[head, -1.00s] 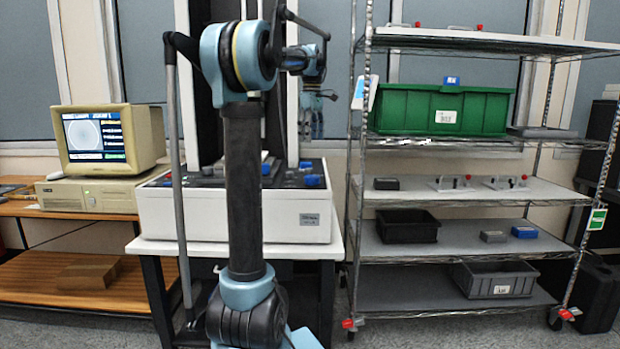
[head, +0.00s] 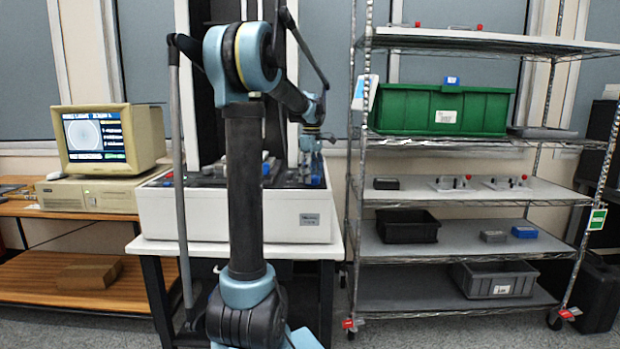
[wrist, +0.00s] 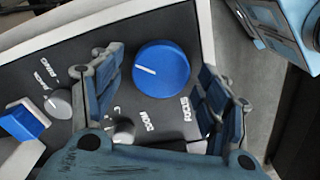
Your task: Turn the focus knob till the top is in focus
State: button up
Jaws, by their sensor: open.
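A large round blue knob (wrist: 162,70) with a white pointer line sits on the dark control panel in the wrist view. The word FOCUS is printed beside it. My gripper (wrist: 158,82) is open, with one finger on each side of the blue knob; I cannot tell whether either touches it. In the head view my gripper (head: 311,168) is low over the right end of the machine's panel. The monitor (head: 98,137) at the left shows a pale disc with a grid on a dark screen. Its sharpness is too small to judge.
In the wrist view a smaller grey knob (wrist: 62,103) and a blue square button (wrist: 24,121) lie left of the gripper. Another small grey knob (wrist: 122,130) is near the left finger. A wire shelf with a green bin (head: 440,108) stands right of the machine.

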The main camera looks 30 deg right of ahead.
jog(key=shift+f, duration=0.2)
jog(key=c, duration=1.1)
jog(key=shift+o, duration=0.2)
jog(key=shift+d, duration=0.1)
